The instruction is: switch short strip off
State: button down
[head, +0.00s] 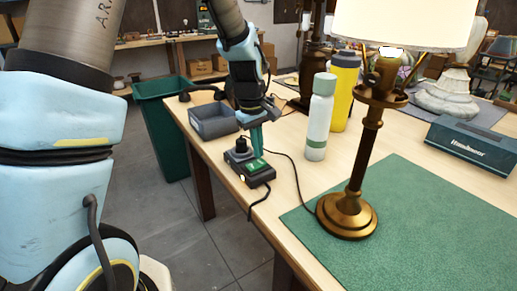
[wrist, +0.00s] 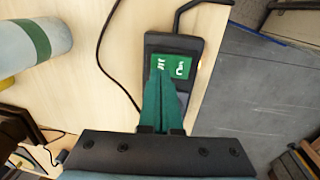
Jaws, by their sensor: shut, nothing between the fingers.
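The short strip (head: 258,175) is a small dark power strip at the table's left edge in the head view. It has a green switch area, a lit orange spot at its near end, and a black plug on its far part. In the wrist view the strip (wrist: 196,47) shows its green patch with white markings. My gripper (head: 257,152) points down at the strip with its green fingers together and empty. In the wrist view the fingertips (wrist: 165,75) overlap the lower edge of the green patch. I cannot tell whether they touch it. The plug is hidden there.
A grey open bin (head: 213,121) sits behind the strip. A white-green bottle (head: 320,117) and a yellow bottle (head: 344,90) stand to the right. A brass lamp (head: 347,213) stands on a green mat (head: 430,230). Black cords run beside the strip. The table edge is close.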

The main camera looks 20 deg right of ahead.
jog(key=shift+f, duration=0.7)
jog(key=shift+d+f, duration=0.1)
jog(key=shift+f, duration=0.15)
jog(key=shift+s+a+r, duration=0.1)
jog(key=shift+a+r, duration=0.05)
jog(key=shift+a, duration=0.6)
jog(key=shift+r, duration=0.15)
